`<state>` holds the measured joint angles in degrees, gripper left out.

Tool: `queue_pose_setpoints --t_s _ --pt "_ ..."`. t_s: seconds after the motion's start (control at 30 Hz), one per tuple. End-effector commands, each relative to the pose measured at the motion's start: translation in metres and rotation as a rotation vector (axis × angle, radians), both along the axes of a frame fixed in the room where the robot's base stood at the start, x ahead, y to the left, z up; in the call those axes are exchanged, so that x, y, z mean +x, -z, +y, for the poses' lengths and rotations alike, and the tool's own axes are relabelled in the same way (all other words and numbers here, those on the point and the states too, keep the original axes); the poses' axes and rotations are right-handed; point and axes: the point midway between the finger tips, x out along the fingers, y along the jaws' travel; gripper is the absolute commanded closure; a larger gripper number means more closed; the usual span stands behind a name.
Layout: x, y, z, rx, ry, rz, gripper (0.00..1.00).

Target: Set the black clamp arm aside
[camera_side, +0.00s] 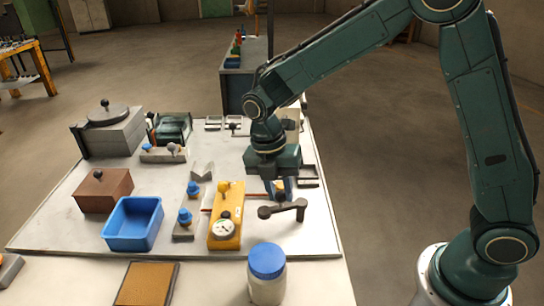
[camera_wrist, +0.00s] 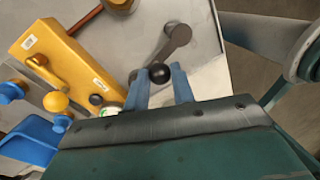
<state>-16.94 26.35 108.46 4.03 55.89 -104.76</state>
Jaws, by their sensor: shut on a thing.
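The black clamp arm (camera_side: 287,208) is a dark bar with a round end and a ball knob, at the front right of the light board. My gripper (camera_side: 280,190) is directly above it, pointing down, with its blue fingers shut on the knob. In the wrist view, the black ball knob shows between the blue fingertips (camera_wrist: 160,82), and the grey-black bar of the clamp arm (camera_wrist: 176,38) extends up and away from it. I cannot tell whether the clamp arm touches the board or hangs just above it.
A yellow fixture with a dial (camera_side: 227,215) stands close on the left, beside a grey block with blue knobs (camera_side: 186,224). A blue bin (camera_side: 133,223) and a brown box (camera_side: 103,190) are farther left. A blue-lidded jar (camera_side: 267,274) stands in front. The board's front right corner is clear.

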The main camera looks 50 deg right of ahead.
Motion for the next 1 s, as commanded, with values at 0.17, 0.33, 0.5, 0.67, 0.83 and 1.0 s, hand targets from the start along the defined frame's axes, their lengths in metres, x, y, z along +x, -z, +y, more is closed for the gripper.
queue_pose_setpoints --t_s 0.17,0.33,0.5,0.67,0.83,1.0 --pt "0.000 -0.001 0.002 0.004 -0.008 -0.001 1.00" --pt "0.000 -0.001 0.002 0.003 -0.008 -0.001 0.70" --pt "0.000 -0.001 0.001 0.002 -0.005 0.000 0.54" --pt "0.000 0.000 0.001 0.002 -0.004 0.001 0.54" --pt "0.000 -0.003 0.001 0.001 -0.003 0.001 0.54" --pt "0.002 -0.014 0.002 0.001 -0.003 -0.001 0.54"
